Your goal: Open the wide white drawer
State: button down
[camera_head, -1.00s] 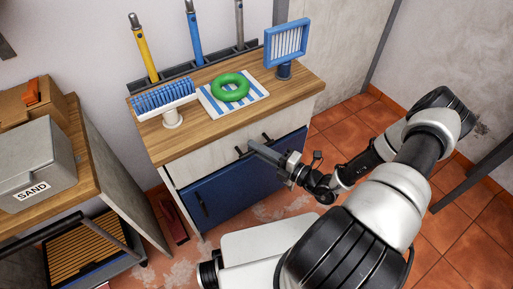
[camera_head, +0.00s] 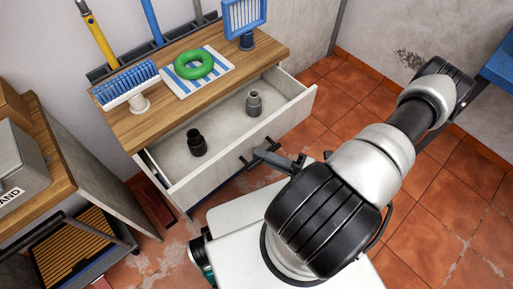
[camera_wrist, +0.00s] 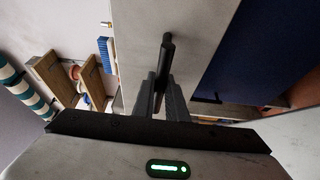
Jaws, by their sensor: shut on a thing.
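The wide white drawer (camera_head: 292,117) is pulled well out from under the wooden top of the cabinet. Inside it stand a black pot-like item (camera_head: 196,142) and a grey one (camera_head: 254,103), apart from each other. My gripper (camera_head: 262,152) is at the drawer's front, shut on its dark bar handle (camera_head: 247,163). In the wrist view my two fingers (camera_wrist: 167,98) are on either side of the handle (camera_wrist: 167,52), with the pale drawer front (camera_wrist: 195,35) behind it. The blue front (camera_wrist: 262,45) also shows there, to the right.
A wooden bench (camera_head: 52,150) with a grey box (camera_head: 15,165) stands at left. Tiled floor (camera_head: 440,215) is open at right.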

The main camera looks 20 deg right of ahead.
jog(key=shift+s+d, duration=0.1)
jog(key=shift+s, duration=0.1)
jog(key=c, duration=1.8)
grip_release()
jog(key=shift+o, duration=0.2)
jog(key=v, duration=1.7)
jog(key=shift+s, duration=0.2)
jog(key=shift+d, duration=0.15)
